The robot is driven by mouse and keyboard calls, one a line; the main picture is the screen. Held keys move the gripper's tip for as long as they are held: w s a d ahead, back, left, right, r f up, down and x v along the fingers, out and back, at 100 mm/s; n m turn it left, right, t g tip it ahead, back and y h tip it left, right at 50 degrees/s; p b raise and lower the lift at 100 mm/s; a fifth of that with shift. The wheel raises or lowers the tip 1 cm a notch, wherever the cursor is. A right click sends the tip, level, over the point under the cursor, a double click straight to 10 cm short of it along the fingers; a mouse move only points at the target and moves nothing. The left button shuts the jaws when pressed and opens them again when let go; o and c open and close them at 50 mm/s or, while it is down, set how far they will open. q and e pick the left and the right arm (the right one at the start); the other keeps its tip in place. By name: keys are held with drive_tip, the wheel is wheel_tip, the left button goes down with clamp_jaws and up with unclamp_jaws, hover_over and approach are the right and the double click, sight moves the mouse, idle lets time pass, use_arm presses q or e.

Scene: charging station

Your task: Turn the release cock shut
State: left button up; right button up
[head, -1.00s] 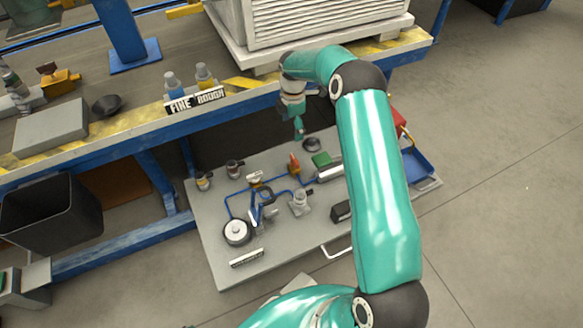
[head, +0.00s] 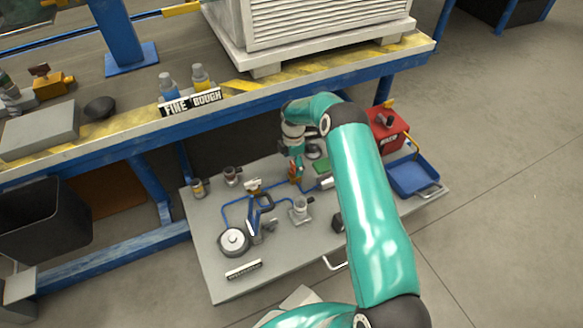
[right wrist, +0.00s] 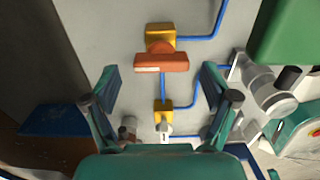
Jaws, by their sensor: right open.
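A cock with an orange bar handle on a brass body (right wrist: 160,62) is on the grey panel in the right wrist view. Its handle lies crosswise in that picture, and blue pipes join its body. In the head view the orange handle (head: 293,179) shows just under my right gripper (head: 297,164). In the right wrist view my right gripper (right wrist: 159,72) is open, with one finger to each side of the handle and apart from it. A second brass cock with a white handle (right wrist: 163,128) sits below it in that view. My left gripper is not in view.
The grey panel (head: 215,270) carries a round gauge (head: 233,241), blue pipes and other fittings near the cock. A green block (right wrist: 288,35) stands close at right in the wrist view. The bench's blue edge (head: 130,135) runs behind. A red box (head: 388,130) and blue tray (head: 412,177) are at right.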

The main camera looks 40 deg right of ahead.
drive_tip(key=shift+f, duration=0.45)
drive_tip(key=c, duration=1.1)
drive_tip(key=shift+s+a, duration=0.1)
drive_tip(key=shift+a, duration=0.05)
drive_tip(key=shift+c, duration=0.3)
